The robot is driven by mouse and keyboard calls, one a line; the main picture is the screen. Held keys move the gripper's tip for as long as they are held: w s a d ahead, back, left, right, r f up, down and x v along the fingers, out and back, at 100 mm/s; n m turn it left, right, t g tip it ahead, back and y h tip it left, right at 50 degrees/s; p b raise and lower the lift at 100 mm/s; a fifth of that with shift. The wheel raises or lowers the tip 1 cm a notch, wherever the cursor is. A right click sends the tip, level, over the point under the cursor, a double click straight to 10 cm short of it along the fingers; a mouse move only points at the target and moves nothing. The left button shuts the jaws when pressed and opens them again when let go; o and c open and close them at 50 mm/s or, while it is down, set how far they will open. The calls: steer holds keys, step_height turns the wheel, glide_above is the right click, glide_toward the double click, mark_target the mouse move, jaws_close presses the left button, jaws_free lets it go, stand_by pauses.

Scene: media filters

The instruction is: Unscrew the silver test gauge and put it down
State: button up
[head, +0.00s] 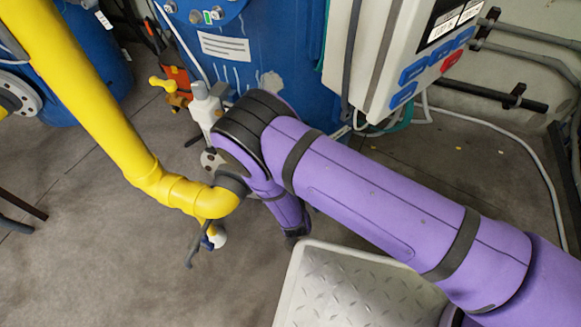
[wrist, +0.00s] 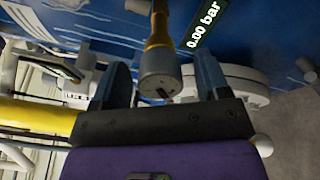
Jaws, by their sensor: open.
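In the wrist view a silver cylinder (wrist: 160,78), which looks like the test gauge, hangs on a brass-coloured neck (wrist: 158,30). A small dark mark shows on its near end. My gripper (wrist: 160,62) is open, with one blue-grey finger on each side of the cylinder. A gap shows between the cylinder and each finger, so I see no contact. In the head view my purple arm reaches in front of the blue tank, and I cannot make out the gauge there.
The blue tank (head: 275,75) stands behind my arm. A yellow pipe (head: 95,100) runs down on the left, near a white fitting (head: 205,105). A control box (head: 395,60) hangs at the upper right. A metal tread-plate step (head: 345,290) is below my arm. Floor is clear at lower left.

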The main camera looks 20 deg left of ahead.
steer(key=m, duration=1)
jaws_close()
stand_by(0.4)
steer(key=shift+o, duration=0.2)
jaws_free()
